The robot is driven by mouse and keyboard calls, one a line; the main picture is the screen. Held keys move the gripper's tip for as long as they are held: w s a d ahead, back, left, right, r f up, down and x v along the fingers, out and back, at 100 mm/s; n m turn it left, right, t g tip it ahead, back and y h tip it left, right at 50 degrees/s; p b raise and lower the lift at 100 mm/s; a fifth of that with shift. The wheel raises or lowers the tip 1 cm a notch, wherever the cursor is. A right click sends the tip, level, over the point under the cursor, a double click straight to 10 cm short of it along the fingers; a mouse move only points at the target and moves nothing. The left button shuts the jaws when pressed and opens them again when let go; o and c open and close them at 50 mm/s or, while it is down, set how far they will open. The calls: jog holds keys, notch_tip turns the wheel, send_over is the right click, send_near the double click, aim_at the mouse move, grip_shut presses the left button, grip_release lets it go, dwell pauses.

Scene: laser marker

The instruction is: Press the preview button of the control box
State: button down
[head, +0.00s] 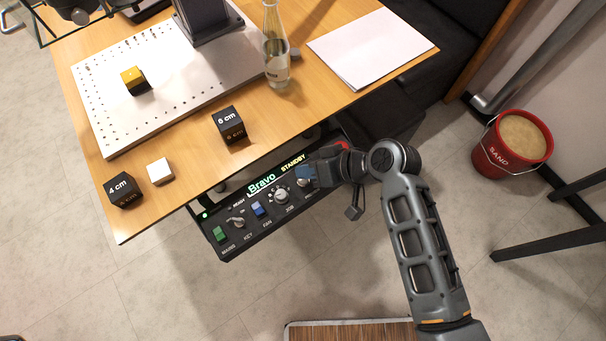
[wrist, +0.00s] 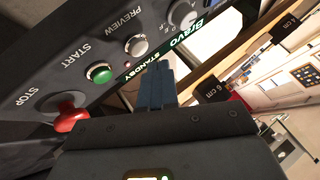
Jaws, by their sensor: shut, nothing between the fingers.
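The black control box (head: 245,237) hangs under the table's front edge, with a lit "Bravo STANDBY" display. In the wrist view the preview button (wrist: 137,45) is a round pale grey button in a ring, under the label PREVIEW. The green start button (wrist: 100,73) and the red stop button (wrist: 70,117) lie left of it. My gripper (head: 306,174) is in front of the box's right part and hides the preview button in the head view. In the wrist view its fingers (wrist: 156,72) are shut and empty, pointing just right of and below the preview button; contact cannot be told.
On the box, a job knob (head: 282,196), blue fan switch (head: 257,209), key and green mains switch (head: 219,234) sit left of my gripper. The wooden table (head: 330,100) above carries cubes, a bottle (head: 276,50) and paper. A red sand bucket (head: 512,145) stands right.

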notch_tip(320, 180, up, 5)
jog(key=p, duration=0.4)
jog(key=shift+r, duration=0.15)
